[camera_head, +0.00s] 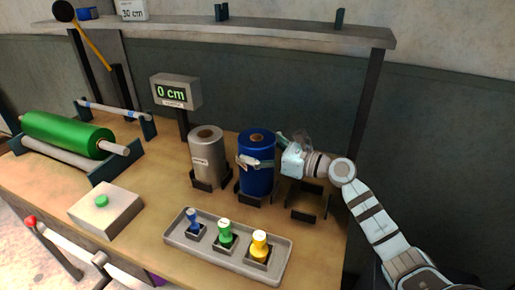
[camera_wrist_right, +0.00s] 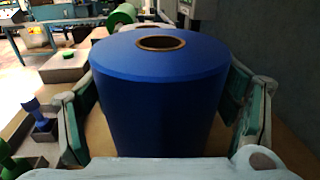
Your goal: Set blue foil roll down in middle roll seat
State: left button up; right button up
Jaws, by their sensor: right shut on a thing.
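The blue foil roll (camera_head: 257,180) stands upright at the middle roll seat (camera_head: 254,200), between the silver roll and an empty seat. Its lower end is at the seat's dark brackets; I cannot tell whether it rests fully on the base. My right gripper (camera_head: 258,161) comes in from the right and is shut around the roll's upper half. In the right wrist view the blue roll (camera_wrist_right: 155,105) fills the middle, upright, with a finger on each side; its bottom is hidden. My left gripper is not in view.
The silver roll (camera_head: 207,158) stands close on the left. An empty seat (camera_head: 306,204) is on the right, under my right arm. A grey tray (camera_head: 185,238) with small blue, green and yellow pieces lies in front. A display (camera_head: 175,92) reading 0 cm stands behind.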

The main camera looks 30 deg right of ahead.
jog(key=shift+f+b, duration=0.95)
jog(key=shift+f, duration=0.05)
jog(key=o, duration=1.9)
jog(key=shift+f, duration=0.1)
jog(key=v, duration=0.7)
jog(key=shift+s+d, duration=0.15)
jog(key=shift+s, duration=0.1)
